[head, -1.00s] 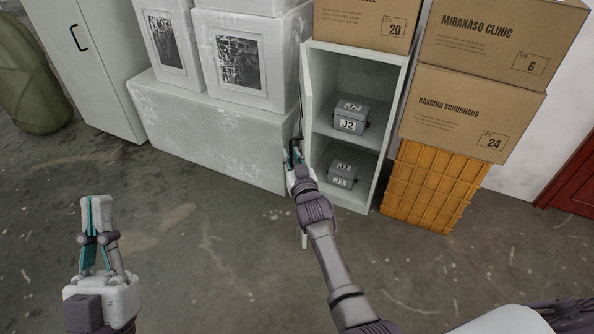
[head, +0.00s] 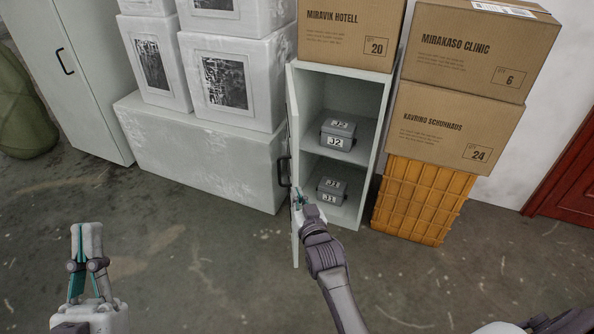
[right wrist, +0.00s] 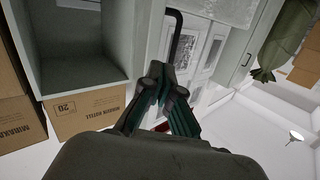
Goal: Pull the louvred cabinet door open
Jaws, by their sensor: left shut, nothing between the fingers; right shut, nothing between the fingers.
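The cabinet door (head: 293,110) stands swung out from the pale cabinet (head: 342,75), seen nearly edge-on in the head view, so no louvres can be made out. Its dark bar handle (head: 284,170) is on the outer, left face and also shows in the right wrist view (right wrist: 176,38). My right gripper (head: 297,194) is shut and empty, close to the door just right of and below the handle; I cannot tell whether it touches the door. In the right wrist view its fingers (right wrist: 165,78) point toward the door. My left gripper (head: 86,230) is shut and empty, far left above the floor.
Grey boxes marked J2 (head: 338,133) and J1 (head: 331,190) sit on the cabinet's shelves. White crates (head: 205,150) stand left of the door. A yellow crate (head: 420,200) under cartons (head: 440,125) stands at right. The floor in front is clear.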

